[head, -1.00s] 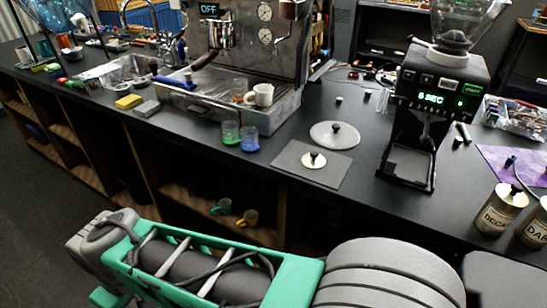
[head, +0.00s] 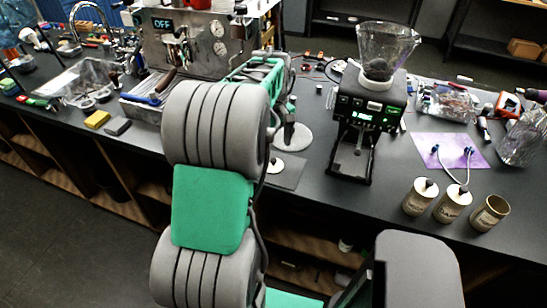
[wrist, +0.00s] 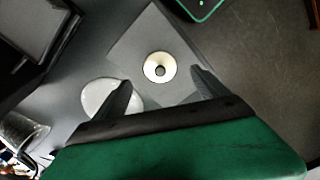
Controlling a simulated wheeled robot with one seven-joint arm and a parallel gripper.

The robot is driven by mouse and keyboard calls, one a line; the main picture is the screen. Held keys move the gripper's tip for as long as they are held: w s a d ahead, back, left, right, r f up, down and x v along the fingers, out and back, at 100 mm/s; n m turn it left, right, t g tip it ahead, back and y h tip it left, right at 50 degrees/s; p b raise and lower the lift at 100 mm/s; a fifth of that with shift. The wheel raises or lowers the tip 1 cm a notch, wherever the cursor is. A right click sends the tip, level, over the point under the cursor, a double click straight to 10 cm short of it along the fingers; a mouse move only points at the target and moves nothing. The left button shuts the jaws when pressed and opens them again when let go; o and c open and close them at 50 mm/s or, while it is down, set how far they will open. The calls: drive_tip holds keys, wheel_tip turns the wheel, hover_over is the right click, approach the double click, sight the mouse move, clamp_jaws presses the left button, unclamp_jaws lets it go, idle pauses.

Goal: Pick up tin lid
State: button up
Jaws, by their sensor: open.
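The tin lid (wrist: 151,74) is a small cream disc with a dark round knob. It lies on a flat grey mat (wrist: 130,42) on the dark counter. My gripper (wrist: 161,80) is open and empty above the counter, its two fingers on either side of the lid in the wrist view, apart from it. In the head view the tin lid (head: 275,167) shows at the edge of my arm, which hides part of it. My gripper's fingers are hard to make out there. An open tin (head: 490,213) without a lid stands on the right.
A larger pale grey disc (wrist: 97,97) lies beside the mat, partly behind the left finger. A black grinder (head: 365,125) stands right of the mat. Two lidded tins (head: 419,198) (head: 452,205) stand near the front edge. A purple cloth (head: 436,150) lies behind them.

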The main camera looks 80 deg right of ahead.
sight(274, 159)
wheel_tip(274, 159, down, 6)
drive_tip(key=shift+w+d+f+p, duration=0.1)
drive_tip(key=shift+f+p, duration=0.05)
drive_tip(key=shift+p, duration=0.75)
drive_tip(key=shift+c, duration=0.5)
drive_tip(key=c, duration=1.3)
